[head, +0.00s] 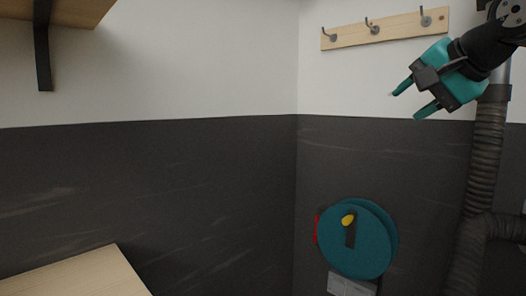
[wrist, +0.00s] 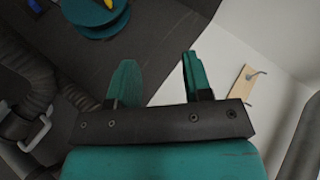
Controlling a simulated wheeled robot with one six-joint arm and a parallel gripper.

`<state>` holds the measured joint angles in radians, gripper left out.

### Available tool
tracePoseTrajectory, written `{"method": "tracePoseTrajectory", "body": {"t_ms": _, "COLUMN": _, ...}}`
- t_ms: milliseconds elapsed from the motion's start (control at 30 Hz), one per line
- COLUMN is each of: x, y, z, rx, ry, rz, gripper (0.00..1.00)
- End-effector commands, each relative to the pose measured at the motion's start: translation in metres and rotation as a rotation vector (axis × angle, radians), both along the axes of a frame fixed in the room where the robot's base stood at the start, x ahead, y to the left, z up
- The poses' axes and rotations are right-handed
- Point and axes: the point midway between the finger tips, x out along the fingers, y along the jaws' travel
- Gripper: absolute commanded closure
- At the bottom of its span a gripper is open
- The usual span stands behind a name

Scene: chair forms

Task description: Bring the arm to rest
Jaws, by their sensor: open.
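My gripper (head: 407,103) is at the upper right of the head view, in front of the corner's right wall. Its teal fingers point down and to the left. They are apart, with nothing between them. The wrist view shows the same two fingers (wrist: 157,75) spread and empty, with wall behind them. The gripper looks clear of the things around it.
A hook rail (head: 385,29) hangs on the wall near my gripper. A teal reel (head: 362,245) with a yellow knob is lower down. A wooden surface (head: 75,275) is at lower left, a shelf (head: 60,10) at upper left. A ribbed dark hose (head: 485,150) runs down the right.

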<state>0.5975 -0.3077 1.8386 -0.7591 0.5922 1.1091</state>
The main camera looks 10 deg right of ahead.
Motion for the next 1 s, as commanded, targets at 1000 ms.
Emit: {"method": "tracePoseTrajectory", "body": {"t_ms": 1000, "x": -0.187, "y": 0.203, "z": -0.280, "rx": -0.593, "ry": 0.397, "rz": 1.472, "gripper": 0.54}}
